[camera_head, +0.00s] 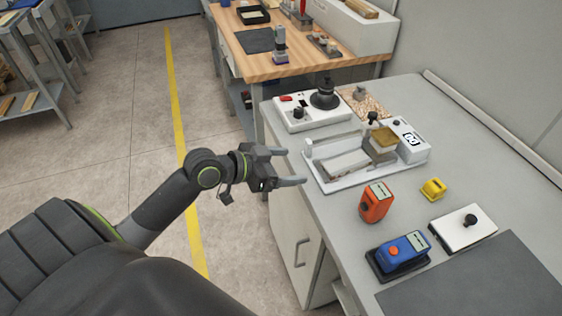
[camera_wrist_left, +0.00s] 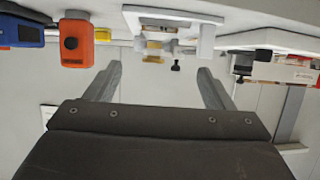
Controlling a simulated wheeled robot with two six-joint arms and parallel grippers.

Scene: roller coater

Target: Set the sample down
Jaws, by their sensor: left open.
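My left gripper (camera_head: 293,166) is open and empty, just off the front edge of the grey bench (camera_head: 335,215). Its fingers point toward the bench; both spread fingers also show in the left wrist view (camera_wrist_left: 160,72). The coater (camera_head: 408,143) is a white unit with a shallow tray and brass-coloured block. A pale flat panel (camera_head: 349,164) lies in its tray. I cannot tell whether this panel is the sample. Nothing is held between the fingers. My right gripper is not in view.
An orange meter (camera_head: 376,203), a blue meter (camera_head: 402,253), a yellow block (camera_head: 433,189) and a white plate with black knob (camera_head: 470,233) stand on the bench's right part. A dark grey mat (camera_head: 485,285) is bare. A white device (camera_head: 308,112) stands behind the coater.

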